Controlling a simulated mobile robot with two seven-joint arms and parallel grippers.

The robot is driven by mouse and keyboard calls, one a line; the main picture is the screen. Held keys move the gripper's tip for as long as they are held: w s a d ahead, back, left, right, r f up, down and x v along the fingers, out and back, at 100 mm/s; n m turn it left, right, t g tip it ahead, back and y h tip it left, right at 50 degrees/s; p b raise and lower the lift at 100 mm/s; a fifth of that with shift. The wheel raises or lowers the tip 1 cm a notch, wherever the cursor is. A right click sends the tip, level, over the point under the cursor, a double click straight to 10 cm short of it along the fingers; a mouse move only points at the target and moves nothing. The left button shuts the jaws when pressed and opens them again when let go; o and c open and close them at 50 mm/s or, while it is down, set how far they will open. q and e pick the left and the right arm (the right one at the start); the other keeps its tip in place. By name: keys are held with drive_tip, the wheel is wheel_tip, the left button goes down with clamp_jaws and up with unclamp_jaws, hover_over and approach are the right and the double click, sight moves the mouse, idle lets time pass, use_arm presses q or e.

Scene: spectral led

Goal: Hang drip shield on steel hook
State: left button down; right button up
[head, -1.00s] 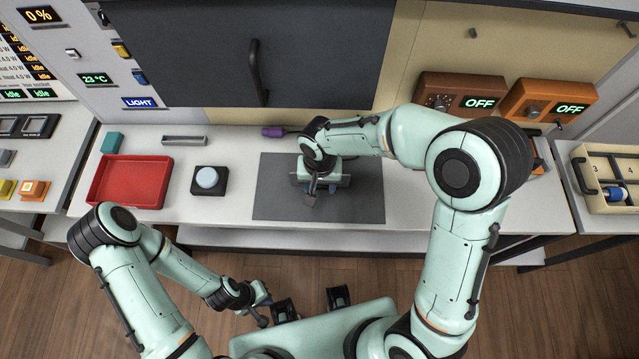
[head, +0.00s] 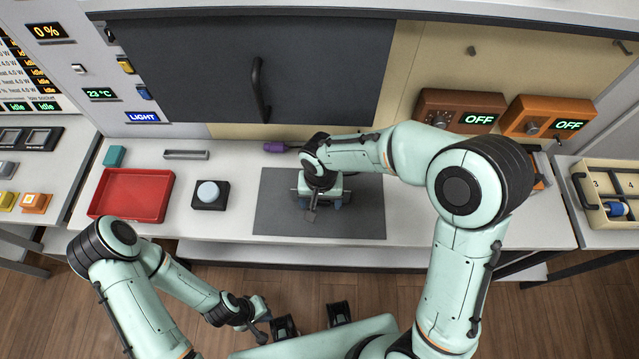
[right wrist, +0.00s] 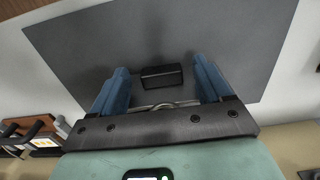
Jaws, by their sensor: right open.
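My right gripper (head: 322,204) is over the dark grey mat (head: 275,215), pointing down. In the right wrist view my right gripper (right wrist: 161,78) has its two blue fingers wide apart. A small dark rectangular piece (right wrist: 161,77) shows between them against the mat, not gripped. I cannot tell whether this is the drip shield. A small dark peg (head: 471,50) sticks out of the beige back panel; I cannot tell whether it is the steel hook. My left gripper (head: 262,328) is low, in front of the bench, and its jaws are unclear.
A red tray (head: 132,216), a push button (head: 208,193) and a teal block (head: 115,156) are on the bench left of the mat. A purple-handled tool (head: 275,147) lies behind the mat. A compartment tray (head: 590,210) is far right.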

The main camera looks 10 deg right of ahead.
use_arm(q)
drive_tip(key=shift+w+r+p, duration=0.25)
drive_tip(key=shift+r+p, duration=0.1)
drive_tip(key=shift+r, duration=0.1)
use_arm(e)
wheel_tip(320, 180, up, 13)
drive_tip(key=shift+a+f, duration=0.2)
drive_tip(key=shift+a, duration=0.05)
